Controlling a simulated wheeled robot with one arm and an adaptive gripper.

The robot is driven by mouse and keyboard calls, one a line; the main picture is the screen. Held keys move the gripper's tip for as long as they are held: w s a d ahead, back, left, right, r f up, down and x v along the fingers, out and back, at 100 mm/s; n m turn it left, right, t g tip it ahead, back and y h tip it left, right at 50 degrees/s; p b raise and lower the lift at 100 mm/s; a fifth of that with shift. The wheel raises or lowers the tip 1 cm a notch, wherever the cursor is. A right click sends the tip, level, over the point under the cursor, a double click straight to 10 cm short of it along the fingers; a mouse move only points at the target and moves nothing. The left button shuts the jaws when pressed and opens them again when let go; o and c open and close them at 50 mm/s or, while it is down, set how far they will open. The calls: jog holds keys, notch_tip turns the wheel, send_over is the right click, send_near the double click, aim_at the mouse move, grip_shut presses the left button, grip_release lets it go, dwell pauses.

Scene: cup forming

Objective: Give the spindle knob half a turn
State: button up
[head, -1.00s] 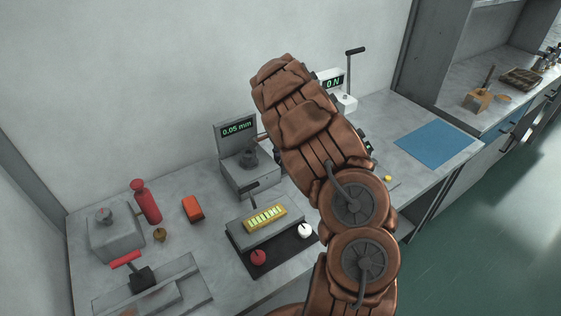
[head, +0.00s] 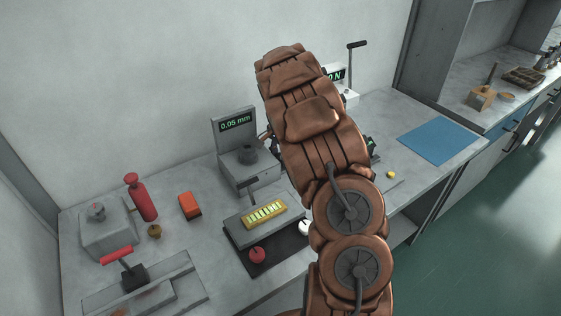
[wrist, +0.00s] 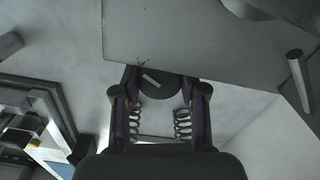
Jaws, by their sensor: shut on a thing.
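The spindle knob (wrist: 160,92) is dark and round with a pale mark, in the upper middle of the wrist view, against a flat grey body (wrist: 215,45). My gripper (wrist: 158,80) has a finger on each side of the knob and is shut on it. In the head view my copper-coloured arm hides the gripper and most of what lies behind it. A grey stand (head: 238,172) with a 0.05 mm display (head: 236,122) and a dark round piece on top shows left of the arm. I cannot tell whether that piece is the held knob.
A display stand with a lever (head: 355,65) is partly behind my arm. A yellow block in a grey fixture (head: 264,214), a red knob (head: 257,255), a white knob (head: 304,228) and an orange block (head: 190,206) are on the left. A blue mat (head: 438,139) lies clear on the right.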

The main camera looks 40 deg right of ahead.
jog(key=shift+f+n+b, duration=0.1)
jog(key=shift+n+b, duration=0.2)
jog(key=shift+n, duration=0.3)
jog(key=o, duration=1.1)
jog(key=shift+o, duration=0.2)
